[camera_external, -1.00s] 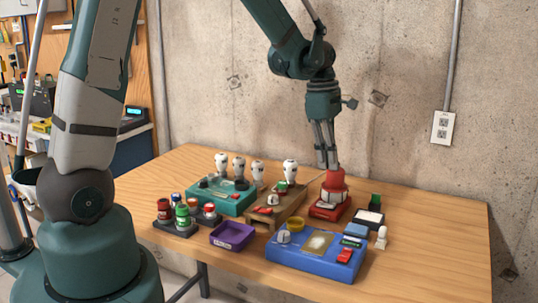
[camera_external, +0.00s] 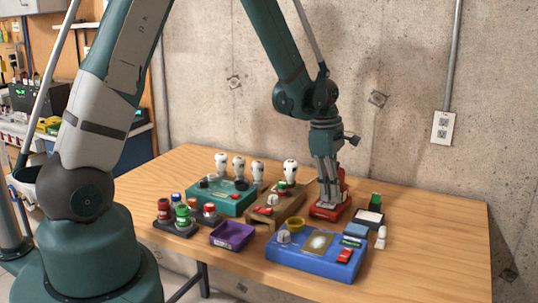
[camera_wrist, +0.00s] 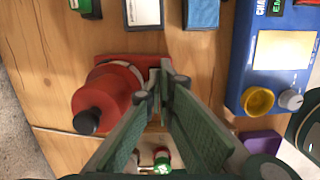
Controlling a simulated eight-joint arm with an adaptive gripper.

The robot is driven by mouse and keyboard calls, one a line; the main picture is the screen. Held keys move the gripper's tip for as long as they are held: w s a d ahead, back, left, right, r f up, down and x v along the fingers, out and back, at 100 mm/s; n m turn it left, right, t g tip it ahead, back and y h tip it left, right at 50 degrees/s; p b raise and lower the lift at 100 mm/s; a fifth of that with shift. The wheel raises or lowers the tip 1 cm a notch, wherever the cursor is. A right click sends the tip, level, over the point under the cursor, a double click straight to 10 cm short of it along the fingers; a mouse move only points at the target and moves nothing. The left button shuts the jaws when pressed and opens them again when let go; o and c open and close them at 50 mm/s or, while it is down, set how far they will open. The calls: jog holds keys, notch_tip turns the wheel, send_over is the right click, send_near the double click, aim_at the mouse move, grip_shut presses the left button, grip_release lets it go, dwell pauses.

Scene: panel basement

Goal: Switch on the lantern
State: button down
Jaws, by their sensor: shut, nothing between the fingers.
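The lantern (camera_external: 343,187) is a red body on a red base plate (camera_external: 318,212), at the back right of the table in the external view. In the wrist view the lantern (camera_wrist: 106,94) shows from above as a red dome with a black knob, left of my fingers. My gripper (camera_external: 330,203) is shut and empty, pointing down at the lantern's base. In the external view it hides much of the lantern. In the wrist view my fingertips (camera_wrist: 160,76) are close beside the red body, over the base plate. Contact cannot be told, and no switch shows clearly.
A blue panel (camera_external: 290,257) with a yellow cup (camera_external: 295,224) and a grey knob stands in front. A wooden stand (camera_external: 262,221) and a teal box (camera_external: 235,206) with white bulbs are to the left. Small boxes (camera_external: 369,218) sit right of the lantern. The table's right side is clear.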

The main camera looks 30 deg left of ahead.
jog(key=shift+f, duration=0.5)
jog(key=shift+d+f, duration=0.15)
